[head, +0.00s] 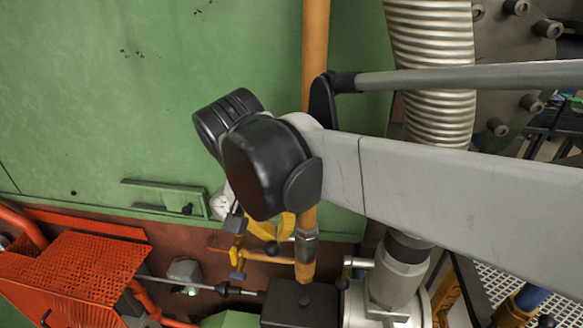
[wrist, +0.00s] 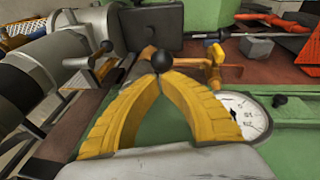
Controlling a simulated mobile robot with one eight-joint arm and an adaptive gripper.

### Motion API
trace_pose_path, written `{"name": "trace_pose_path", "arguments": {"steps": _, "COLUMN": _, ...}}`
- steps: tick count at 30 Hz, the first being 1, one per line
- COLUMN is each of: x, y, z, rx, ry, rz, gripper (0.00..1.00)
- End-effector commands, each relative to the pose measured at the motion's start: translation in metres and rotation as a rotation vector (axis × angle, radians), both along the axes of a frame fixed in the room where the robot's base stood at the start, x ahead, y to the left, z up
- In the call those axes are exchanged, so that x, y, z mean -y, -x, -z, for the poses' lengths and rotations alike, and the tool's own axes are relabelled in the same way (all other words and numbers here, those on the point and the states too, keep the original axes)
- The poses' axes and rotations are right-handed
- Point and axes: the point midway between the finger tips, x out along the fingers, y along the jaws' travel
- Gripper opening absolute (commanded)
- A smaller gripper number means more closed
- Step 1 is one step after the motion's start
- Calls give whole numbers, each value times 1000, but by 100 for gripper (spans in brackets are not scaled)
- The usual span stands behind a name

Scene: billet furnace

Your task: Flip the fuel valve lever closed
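My gripper (wrist: 159,73) has two curved yellow fingers whose tips come together in the wrist view. A black ball knob (wrist: 160,59) shows right at the tips; whether the fingers touch it or pinch a stem under it I cannot tell. Orange valve parts (wrist: 216,66) lie just behind and to the right of the knob. In the head view my gripper (head: 276,236) is mostly hidden behind my black wrist, with the dark knob (head: 271,249) just below its tips. The orange pipe (head: 306,262) with its fitting stands close to the right. Which part is the fuel valve lever is not certain.
A round white gauge (wrist: 248,118) sits close to the right finger. An orange mesh guard (head: 85,268) is at lower left in the head view. The green furnace wall (head: 150,90) fills the back.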

Motion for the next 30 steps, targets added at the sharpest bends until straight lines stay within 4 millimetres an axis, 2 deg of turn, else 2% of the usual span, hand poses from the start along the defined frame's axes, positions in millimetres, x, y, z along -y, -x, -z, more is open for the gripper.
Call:
{"name": "trace_pose_path", "arguments": {"steps": 8, "x": -1, "y": 10, "z": 9, "rx": 121, "ry": 10, "rz": -4, "gripper": 0}}
{"name": "trace_pose_path", "arguments": {"steps": 22, "x": -3, "y": 26, "z": 30, "rx": 461, "ry": 34, "rz": -4, "gripper": 0}}
{"name": "trace_pose_path", "arguments": {"steps": 30, "x": -2, "y": 29, "z": 35, "rx": 460, "ry": 35, "rz": 0, "gripper": 0}}
